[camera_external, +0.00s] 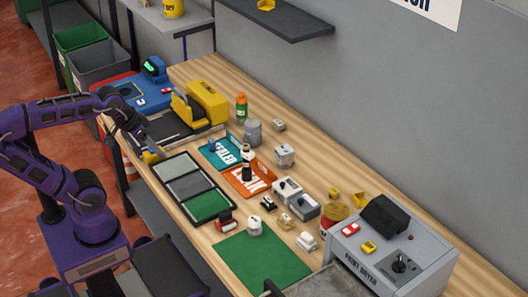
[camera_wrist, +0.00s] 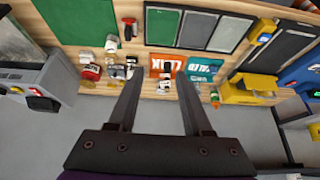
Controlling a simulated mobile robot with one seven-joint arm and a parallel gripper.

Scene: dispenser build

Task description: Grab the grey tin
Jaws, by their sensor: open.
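My gripper (camera_external: 152,148) is over the bench's near left edge, well apart from the tin. In the wrist view my gripper (camera_wrist: 158,76) has its two fingers spread with nothing between them.
Several small items crowd the bench to the right. A grey wall runs behind.

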